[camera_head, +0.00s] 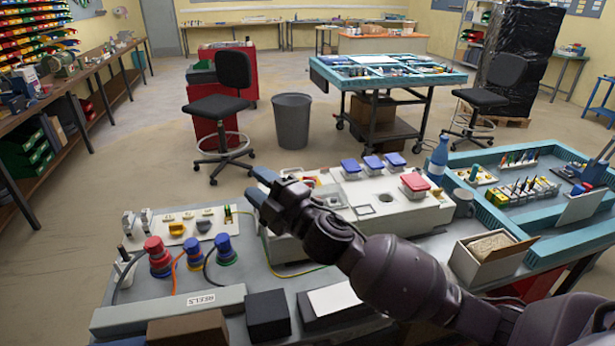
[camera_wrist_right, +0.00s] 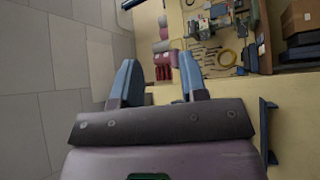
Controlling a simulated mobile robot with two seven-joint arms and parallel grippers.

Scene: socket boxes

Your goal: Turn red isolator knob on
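My right gripper (camera_head: 259,187) reaches in from the right over the workbench, its blue fingertips apart. The right wrist view also shows it (camera_wrist_right: 160,85) open, with nothing between the fingers. It is in front of a white socket box (camera_head: 405,215) that has blue lids (camera_head: 372,163) and a red lid (camera_head: 415,182). A small red part (camera_head: 310,181) shows just behind the gripper; I cannot tell whether it is the isolator knob or which way it is set. The arm hides part of the box front. My left gripper is not in view.
A panel with a yellow knob (camera_head: 177,228) and red and blue plugs (camera_head: 158,257) stand at the left of the bench. A blue bottle (camera_head: 438,158), a grey cup (camera_head: 462,203) and a teal tray (camera_head: 487,214) are at the right.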

